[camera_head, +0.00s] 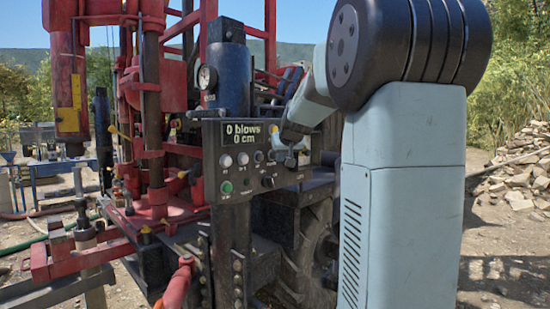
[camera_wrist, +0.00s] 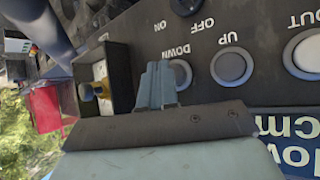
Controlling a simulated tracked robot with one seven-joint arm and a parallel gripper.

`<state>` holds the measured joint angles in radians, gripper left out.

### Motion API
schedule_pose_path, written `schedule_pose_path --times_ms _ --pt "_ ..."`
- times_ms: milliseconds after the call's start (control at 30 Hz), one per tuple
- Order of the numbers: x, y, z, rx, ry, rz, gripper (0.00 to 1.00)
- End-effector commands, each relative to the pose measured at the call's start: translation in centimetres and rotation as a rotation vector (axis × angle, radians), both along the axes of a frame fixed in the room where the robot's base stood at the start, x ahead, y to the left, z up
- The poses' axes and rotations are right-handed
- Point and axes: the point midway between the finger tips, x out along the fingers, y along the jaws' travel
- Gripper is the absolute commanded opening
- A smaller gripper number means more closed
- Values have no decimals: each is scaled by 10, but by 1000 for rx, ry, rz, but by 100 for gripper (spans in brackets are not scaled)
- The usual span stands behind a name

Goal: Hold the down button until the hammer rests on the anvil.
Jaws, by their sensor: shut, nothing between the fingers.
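The control panel (camera_head: 212,172) has a display reading "0 blows 0 cm". The round grey DOWN button (camera_wrist: 182,74) is beside the UP button (camera_wrist: 231,66) in the wrist view, where the labels appear upside down. My gripper (camera_wrist: 157,75) is shut and empty. Its fingertips are close beside the DOWN button and overlap its edge in the picture; I cannot tell whether they touch it. In the head view my gripper (camera_head: 290,160) is at the panel's right part. The red and yellow cylinder (camera_head: 68,100), apparently the hammer, hangs above a dark post (camera_head: 82,208), apparently the anvil, with a gap between.
Another button (camera_wrist: 307,50), its label partly cut off, is beyond UP. A green button (camera_head: 226,187) and black knob (camera_head: 267,182) are lower on the panel. A rubble pile (camera_head: 520,170) lies far right.

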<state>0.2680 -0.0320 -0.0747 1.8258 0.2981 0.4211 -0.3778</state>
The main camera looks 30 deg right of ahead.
Motion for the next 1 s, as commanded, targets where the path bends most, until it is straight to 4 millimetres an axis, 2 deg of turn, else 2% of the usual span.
schedule_pose_path --times_ms 1000 --pt "7 3 0 -2 0 1 0"
